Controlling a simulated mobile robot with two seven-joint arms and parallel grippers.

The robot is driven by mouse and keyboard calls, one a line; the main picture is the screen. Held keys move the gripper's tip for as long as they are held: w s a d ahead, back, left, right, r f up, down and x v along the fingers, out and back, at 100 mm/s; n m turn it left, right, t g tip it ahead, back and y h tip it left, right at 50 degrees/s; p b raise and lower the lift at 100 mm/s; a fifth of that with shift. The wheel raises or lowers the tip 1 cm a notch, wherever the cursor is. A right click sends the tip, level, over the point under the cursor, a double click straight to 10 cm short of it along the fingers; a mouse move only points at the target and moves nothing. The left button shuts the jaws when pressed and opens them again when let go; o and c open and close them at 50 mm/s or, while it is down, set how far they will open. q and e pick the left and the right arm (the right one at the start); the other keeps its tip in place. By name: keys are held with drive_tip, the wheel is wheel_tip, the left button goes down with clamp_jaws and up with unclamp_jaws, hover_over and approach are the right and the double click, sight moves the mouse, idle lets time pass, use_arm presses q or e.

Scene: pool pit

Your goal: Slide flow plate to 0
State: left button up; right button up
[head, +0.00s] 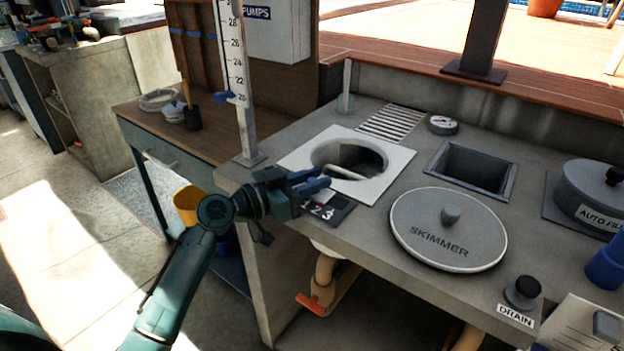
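A dark plate marked 1 2 3 (326,212) lies on the grey deck at the near edge of a white square frame (392,174). Its left part is hidden behind my gripper, so I see no 0. The frame has a round dark opening, with a pale bar (345,173) showing at its near side. My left gripper (322,183) is just left of the opening, above the marked plate, its fingers pointing right. The fingers look close together; I cannot tell whether they are apart or touch the bar. My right gripper is out of view.
The round SKIMMER lid (448,230) lies right of the plate, with a square dark recess (472,169) behind it. A black DRAIN knob (523,292) stands at the front right.

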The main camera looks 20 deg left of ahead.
use_arm(q)
clamp_jaws()
drive_tip(key=shift+a+f+b, duration=0.15)
drive_tip(key=shift+b, duration=0.15)
drive_tip(key=a+b, duration=0.1)
drive_tip(key=w+a+b, duration=0.1)
drive_tip(key=b, duration=0.1)
drive_tip(key=a+b, duration=0.1)
drive_tip(key=b, duration=0.1)
drive_tip(key=shift+w+a+f, duration=0.2)
drive_tip(key=shift+w+a, duration=0.05)
drive_tip(key=shift+a, duration=0.15)
drive_tip(key=shift+w+a+r+b, duration=0.15)
drive_tip(key=shift+a+r+b, duration=0.05)
drive_tip(key=shift+a+b, duration=0.3)
drive_tip(key=shift+r, duration=0.2)
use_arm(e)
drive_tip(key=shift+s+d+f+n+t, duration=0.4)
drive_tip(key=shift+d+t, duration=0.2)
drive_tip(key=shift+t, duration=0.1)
use_arm(q)
drive_tip(key=shift+a, duration=0.1)
drive_tip(key=shift+o, duration=1.9)
unclamp_jaws()
